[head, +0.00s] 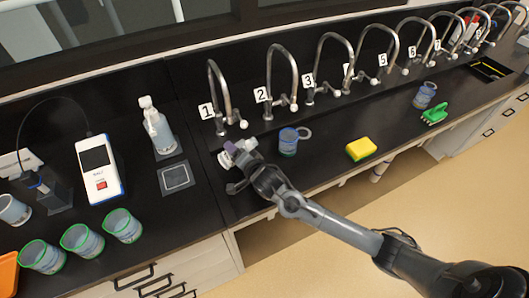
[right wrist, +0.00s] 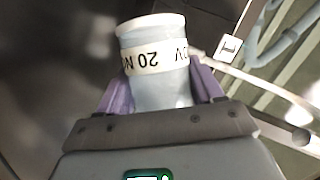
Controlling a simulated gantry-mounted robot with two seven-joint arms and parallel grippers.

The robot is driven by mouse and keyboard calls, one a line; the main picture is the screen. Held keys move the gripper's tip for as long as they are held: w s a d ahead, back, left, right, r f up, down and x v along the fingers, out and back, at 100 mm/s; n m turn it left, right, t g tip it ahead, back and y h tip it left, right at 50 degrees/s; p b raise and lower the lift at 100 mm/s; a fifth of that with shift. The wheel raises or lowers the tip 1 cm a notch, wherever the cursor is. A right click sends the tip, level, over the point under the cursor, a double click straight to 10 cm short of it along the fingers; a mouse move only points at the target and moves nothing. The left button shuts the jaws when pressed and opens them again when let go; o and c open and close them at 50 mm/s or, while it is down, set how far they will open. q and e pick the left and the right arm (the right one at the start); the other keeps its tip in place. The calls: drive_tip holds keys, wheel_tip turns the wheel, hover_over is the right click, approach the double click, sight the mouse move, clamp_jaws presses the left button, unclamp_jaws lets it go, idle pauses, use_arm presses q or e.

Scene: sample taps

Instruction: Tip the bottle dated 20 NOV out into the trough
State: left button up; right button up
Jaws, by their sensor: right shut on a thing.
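My right gripper (head: 240,153) is in front of tap 1, over the black bench. It is shut on a pale bottle (head: 227,160), which is tipped well over, its end toward the lower left. In the right wrist view the purple fingers (right wrist: 158,95) clasp the bottle (right wrist: 155,92) from both sides. Its white label reads 20 NOV, upside down in that view, and its white-rimmed end points up the picture. Whether liquid is leaving it cannot be seen. The trough cannot be clearly told apart from the black bench surface. My left gripper is not in view.
Numbered curved taps, with tap 1 (head: 218,95) nearest, line the back. A blue handled jug (head: 288,141), yellow sponge (head: 361,149) and green brush (head: 435,114) stand to the right. A white meter (head: 98,168), a squeeze bottle (head: 158,130) and green-rimmed beakers (head: 83,241) stand left.

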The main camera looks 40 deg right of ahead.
drive_tip(key=shift+f+n+p, duration=0.25)
drive_tip(key=shift+n+p, duration=0.15)
drive_tip(key=r+n+g+h+p, duration=0.1)
drive_tip(key=p, duration=0.3)
drive_tip(key=n+h+p, duration=0.1)
drive_tip(key=n+p, duration=0.1)
drive_tip(key=p, duration=0.2)
drive_tip(key=shift+r+n+g+h, duration=0.3)
drive_tip(key=shift+r+g+h, duration=0.1)
drive_tip(key=shift+w+a+f+n+h+p, duration=0.1)
drive_tip(key=shift+a+f+n+h+p, duration=0.15)
drive_tip(key=shift+f+n+h+p, duration=0.3)
drive_tip(key=shift+a+r+n+g+h+p, duration=0.2)
drive_tip(key=shift+r+n+g+h+p, duration=0.25)
drive_tip(key=shift+p, duration=0.65)
drive_tip(key=shift+w+a+r+n+h+p, duration=0.15)
drive_tip(key=shift+r+n+h+p, duration=0.15)
drive_tip(key=shift+n+p, duration=0.6)
drive_tip(key=shift+r, duration=0.1)
